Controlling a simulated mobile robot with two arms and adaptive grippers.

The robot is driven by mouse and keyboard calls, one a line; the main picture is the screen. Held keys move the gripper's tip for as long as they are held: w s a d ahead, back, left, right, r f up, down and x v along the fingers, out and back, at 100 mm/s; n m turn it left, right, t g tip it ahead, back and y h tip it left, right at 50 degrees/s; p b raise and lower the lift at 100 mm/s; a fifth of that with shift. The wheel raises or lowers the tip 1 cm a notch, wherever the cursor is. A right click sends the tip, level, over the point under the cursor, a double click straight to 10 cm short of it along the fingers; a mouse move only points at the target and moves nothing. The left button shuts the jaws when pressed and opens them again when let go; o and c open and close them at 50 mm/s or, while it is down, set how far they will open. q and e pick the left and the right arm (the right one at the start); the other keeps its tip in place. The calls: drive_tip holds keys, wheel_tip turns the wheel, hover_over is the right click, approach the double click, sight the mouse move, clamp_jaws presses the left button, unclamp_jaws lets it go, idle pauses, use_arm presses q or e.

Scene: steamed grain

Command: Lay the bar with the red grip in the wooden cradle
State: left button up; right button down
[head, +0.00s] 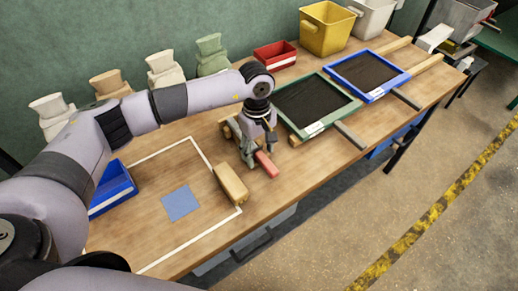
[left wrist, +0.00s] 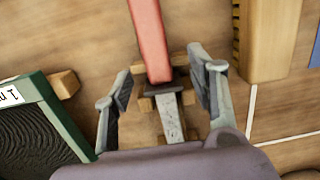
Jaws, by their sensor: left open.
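The bar's red grip (head: 266,164) points toward the table's front edge in the head view. In the left wrist view the red grip (left wrist: 150,38) runs up and a grey metal shank (left wrist: 171,118) continues below it. The wooden cradle (head: 231,128) is partly hidden by my gripper; its wooden pieces (left wrist: 146,104) show on both sides of the shank. The bar appears to lie in the cradle, though the contact is not clear. My left gripper (head: 261,154) is open, with one finger on each side of the bar (left wrist: 158,68). My right gripper is not in view.
A wooden block (head: 231,184) lies close by, near a blue square (head: 181,203) inside white lines. A green-framed tray (head: 345,112) and a blue-framed tray (head: 400,80) lie to the right. A blue bin (head: 113,190) is at left; several sacks stand along the back.

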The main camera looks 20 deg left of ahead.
use_arm(q)
drive_tip(key=r, duration=0.8)
drive_tip(key=w+r, duration=0.1)
drive_tip(key=r, duration=0.3)
drive_tip(key=shift+a, duration=0.35)
